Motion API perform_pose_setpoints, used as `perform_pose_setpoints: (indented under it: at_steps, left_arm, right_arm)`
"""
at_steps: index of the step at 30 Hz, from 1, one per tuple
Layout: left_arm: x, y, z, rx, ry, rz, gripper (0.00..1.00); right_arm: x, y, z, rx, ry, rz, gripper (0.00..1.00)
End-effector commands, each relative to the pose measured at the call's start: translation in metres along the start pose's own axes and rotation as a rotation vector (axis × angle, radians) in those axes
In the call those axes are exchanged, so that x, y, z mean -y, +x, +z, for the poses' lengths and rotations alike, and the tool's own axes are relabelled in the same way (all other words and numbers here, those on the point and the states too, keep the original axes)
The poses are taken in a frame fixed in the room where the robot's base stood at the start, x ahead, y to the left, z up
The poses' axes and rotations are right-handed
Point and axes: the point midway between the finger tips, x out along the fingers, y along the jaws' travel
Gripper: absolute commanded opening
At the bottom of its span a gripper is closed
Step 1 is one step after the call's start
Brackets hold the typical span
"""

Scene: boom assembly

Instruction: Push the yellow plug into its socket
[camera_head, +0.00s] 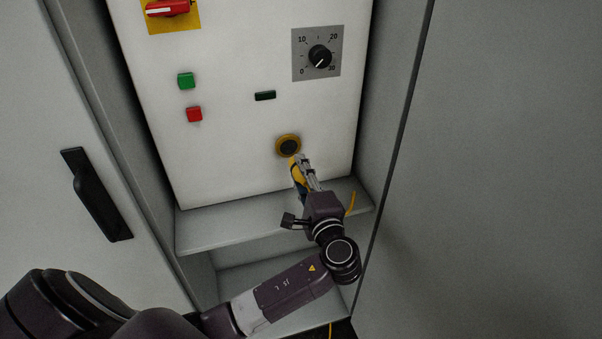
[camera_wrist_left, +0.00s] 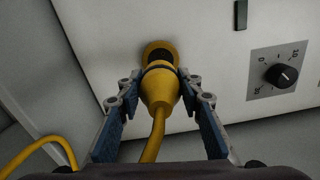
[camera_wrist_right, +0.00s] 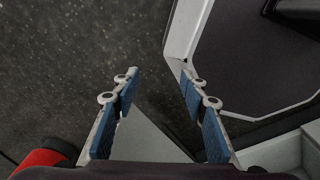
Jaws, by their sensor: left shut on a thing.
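The yellow plug (camera_head: 296,175) is held by my left gripper (camera_head: 303,172) just below the socket (camera_head: 288,145) in the head view. The socket is a yellow ring with a dark centre on the white panel. In the left wrist view my left gripper (camera_wrist_left: 161,88) is shut on the plug (camera_wrist_left: 160,88), one finger on each side. The plug's dark front end points at the socket (camera_wrist_left: 158,52) and lies at or very near its opening; I cannot tell how far in it is. My right gripper (camera_wrist_right: 160,82) is open and empty in the right wrist view.
A yellow cable (camera_wrist_left: 153,142) trails from the plug. The panel holds a dial (camera_head: 319,56), a red switch (camera_head: 167,9), a green button (camera_head: 186,80) and a red button (camera_head: 194,114). A shelf ledge (camera_head: 225,224) juts out below. Cabinet walls stand on both sides.

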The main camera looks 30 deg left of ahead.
Motion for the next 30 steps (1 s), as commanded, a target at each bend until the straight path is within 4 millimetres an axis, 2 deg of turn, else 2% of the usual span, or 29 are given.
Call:
perform_pose_setpoints:
  at_steps: [9,15,30]
  left_arm:
    - [0.000,0.030,0.001,0.002,0.000,-0.003,0.00]
    - [0.000,0.045,0.001,0.002,0.000,-0.002,0.00]
    - [0.001,0.053,0.001,0.002,-0.001,-0.001,0.00]
  right_arm:
    - [0.015,0.008,-0.023,-0.034,0.007,-0.017,0.40]
    - [0.017,0.011,-0.023,-0.035,0.006,-0.019,0.40]
    - [0.008,0.012,-0.015,-0.023,0.001,-0.009,0.40]
